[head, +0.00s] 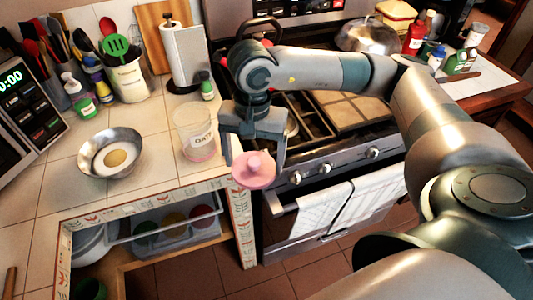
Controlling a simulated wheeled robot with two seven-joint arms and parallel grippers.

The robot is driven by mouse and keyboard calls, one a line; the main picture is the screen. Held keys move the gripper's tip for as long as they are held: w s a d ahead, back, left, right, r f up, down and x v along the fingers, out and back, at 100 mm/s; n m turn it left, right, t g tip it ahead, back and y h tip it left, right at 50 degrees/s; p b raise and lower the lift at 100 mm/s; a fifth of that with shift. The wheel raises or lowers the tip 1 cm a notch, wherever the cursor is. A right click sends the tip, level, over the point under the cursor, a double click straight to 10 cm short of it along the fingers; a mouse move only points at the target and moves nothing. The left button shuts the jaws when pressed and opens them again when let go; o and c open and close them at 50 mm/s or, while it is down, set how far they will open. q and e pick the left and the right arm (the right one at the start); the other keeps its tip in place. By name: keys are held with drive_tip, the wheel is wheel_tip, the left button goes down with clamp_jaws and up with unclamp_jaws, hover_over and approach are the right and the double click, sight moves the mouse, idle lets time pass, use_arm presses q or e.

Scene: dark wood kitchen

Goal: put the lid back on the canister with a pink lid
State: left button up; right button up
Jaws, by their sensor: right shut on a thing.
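The canister (196,143) is clear, with an oats label, and stands upright and uncovered on the tiled counter near its front right corner. Something pinkish shows low in it. The pink lid (254,170) is round with a knob on top. My right gripper (255,160) points down and is shut on the pink lid, to the right of the canister and in front of the stove. The lid is apart from the canister in the picture. My left gripper is not in view.
A metal bowl (111,152) is left of the canister. A small green bottle (206,86) and a paper towel roll (185,58) stand behind it. The stove (330,150) is on the right. Bare counter tiles (155,165) lie between bowl and canister.

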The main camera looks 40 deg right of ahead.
sight(238, 171)
drive_tip(key=n, duration=0.1)
drive_tip(key=a+n, duration=0.2)
drive_tip(key=n, duration=0.1)
drive_tip(key=shift+w+f, duration=0.15)
drive_tip(key=shift+w, duration=0.15)
drive_tip(key=n, duration=0.1)
drive_tip(key=a+n, duration=0.1)
drive_tip(key=n, duration=0.1)
drive_tip(key=a+n, duration=0.1)
drive_tip(key=n, duration=0.1)
drive_tip(key=shift+w+f, duration=0.2)
drive_tip(key=shift+w, duration=0.05)
drive_tip(key=shift+d, duration=0.1)
